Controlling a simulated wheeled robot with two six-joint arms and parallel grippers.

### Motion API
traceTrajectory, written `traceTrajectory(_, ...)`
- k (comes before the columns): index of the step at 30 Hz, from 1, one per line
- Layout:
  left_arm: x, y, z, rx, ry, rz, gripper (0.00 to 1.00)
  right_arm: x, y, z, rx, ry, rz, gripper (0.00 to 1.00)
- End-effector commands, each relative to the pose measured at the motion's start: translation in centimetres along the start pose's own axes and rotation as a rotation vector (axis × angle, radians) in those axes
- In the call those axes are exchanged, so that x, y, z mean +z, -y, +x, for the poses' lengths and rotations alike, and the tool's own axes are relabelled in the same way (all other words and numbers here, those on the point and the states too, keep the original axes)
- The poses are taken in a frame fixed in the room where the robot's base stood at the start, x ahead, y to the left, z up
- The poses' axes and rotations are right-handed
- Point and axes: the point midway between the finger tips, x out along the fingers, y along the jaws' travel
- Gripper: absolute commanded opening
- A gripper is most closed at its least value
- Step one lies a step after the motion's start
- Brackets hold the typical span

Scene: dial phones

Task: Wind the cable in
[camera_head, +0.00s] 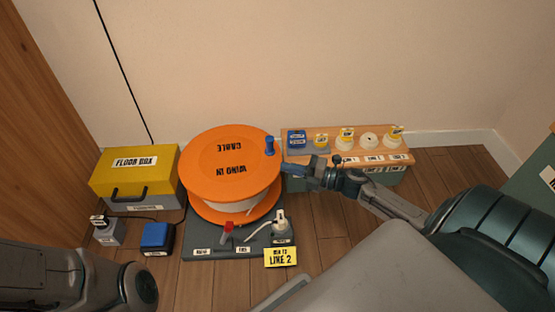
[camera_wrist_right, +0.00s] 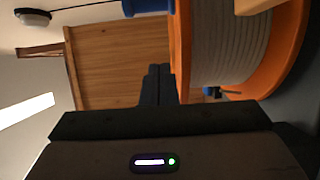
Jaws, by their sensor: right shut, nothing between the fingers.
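An orange cable reel (camera_head: 215,175) with upside-down lettering "WIND IN CABLE" on its top lies in the middle of the head view. A blue crank knob (camera_head: 269,146) stands upright near its right rim. Pale cable shows wound on the drum, also in the right wrist view (camera_wrist_right: 230,45). My right gripper (camera_head: 290,168) is shut and empty at the reel's right edge, just below the knob and apart from it. In the wrist view the blue knob (camera_wrist_right: 147,7) is at the top, beyond the fingers. My left arm shows at lower left; its gripper fingers are not visible.
A yellow floor box (camera_head: 135,172) stands left of the reel, with a blue block (camera_head: 157,238) before it. A dark base (camera_head: 215,243) carries a red lever (camera_head: 227,229) and a white plug (camera_head: 281,222). A wooden shelf (camera_head: 345,158) with labelled parts stands close behind my right gripper.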

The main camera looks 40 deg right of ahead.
Motion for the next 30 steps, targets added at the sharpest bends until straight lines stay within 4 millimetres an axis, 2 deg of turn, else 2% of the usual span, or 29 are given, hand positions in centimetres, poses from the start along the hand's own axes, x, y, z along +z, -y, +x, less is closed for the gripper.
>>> traceTrajectory(1,-0.4,0.3,-0.9,0.000,0.002,0.000,0.00,0.0,0.4,1.1,0.004,0.000,-0.002,0.00)
traceTrajectory(7,-1.0,0.6,-2.1,0.000,0.004,-0.001,0.00,0.1,0.2,4.6,0.004,0.002,-0.002,0.00)
traceTrajectory(9,-1.4,0.9,-3.0,0.000,0.004,-0.002,0.00,1.5,0.5,4.5,-0.001,0.002,-0.005,0.00)
traceTrajectory(15,-2.0,1.2,-4.0,0.001,0.006,-0.003,0.00,3.4,0.3,5.0,-0.001,0.001,-0.003,0.00)
traceTrajectory(30,-1.9,1.2,-4.0,0.001,0.008,-0.004,0.00,3.9,-0.1,5.1,-0.001,0.001,-0.001,0.00)
